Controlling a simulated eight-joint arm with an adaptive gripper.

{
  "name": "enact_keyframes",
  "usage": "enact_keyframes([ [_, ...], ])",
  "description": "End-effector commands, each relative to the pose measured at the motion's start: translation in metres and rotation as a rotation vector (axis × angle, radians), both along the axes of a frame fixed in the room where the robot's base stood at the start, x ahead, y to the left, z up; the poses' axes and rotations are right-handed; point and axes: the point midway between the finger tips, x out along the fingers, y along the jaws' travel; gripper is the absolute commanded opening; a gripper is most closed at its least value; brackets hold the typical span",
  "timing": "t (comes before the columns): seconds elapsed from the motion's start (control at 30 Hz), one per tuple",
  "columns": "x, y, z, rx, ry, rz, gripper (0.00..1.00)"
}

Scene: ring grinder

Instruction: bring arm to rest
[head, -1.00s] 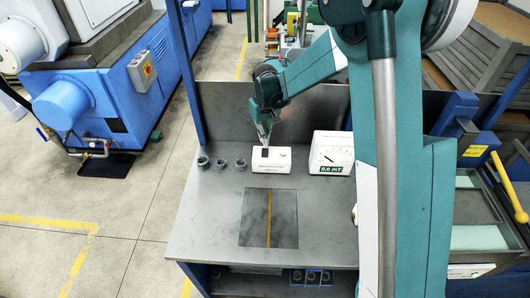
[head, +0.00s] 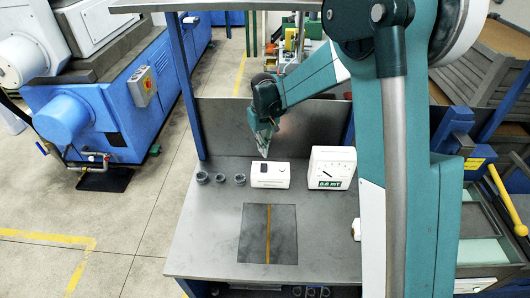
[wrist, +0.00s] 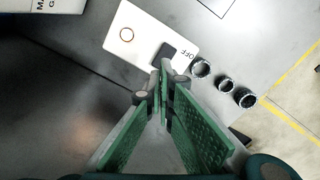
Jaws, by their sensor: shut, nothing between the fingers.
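My gripper (head: 264,152) hangs above the back part of the grey workbench, just over and behind a white box with a dark switch (head: 271,175). In the wrist view the fingertips (wrist: 161,66) are together, with nothing between them, and point toward the box (wrist: 150,40). The dark switch with the word OFF beside it shows near the tips. A gap between the tips and the box appears in the head view. My arm reaches in from the right side.
Several grey rings (head: 221,178) stand left of the white box. A white meter (head: 332,167) stands to its right. A dark plate with a yellow stripe (head: 268,233) lies in front. A back panel (head: 300,122) rises behind.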

Motion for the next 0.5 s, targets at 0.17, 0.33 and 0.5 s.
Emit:
enact_keyframes([
  [0.17, 0.0, 0.0, 0.0, 0.0, 0.0, 0.0, 0.0],
  [0.33, -0.002, -0.004, 0.005, 0.002, -0.005, -0.005, 0.0],
  [0.5, -0.009, -0.013, 0.017, 0.007, -0.02, -0.019, 0.0],
])
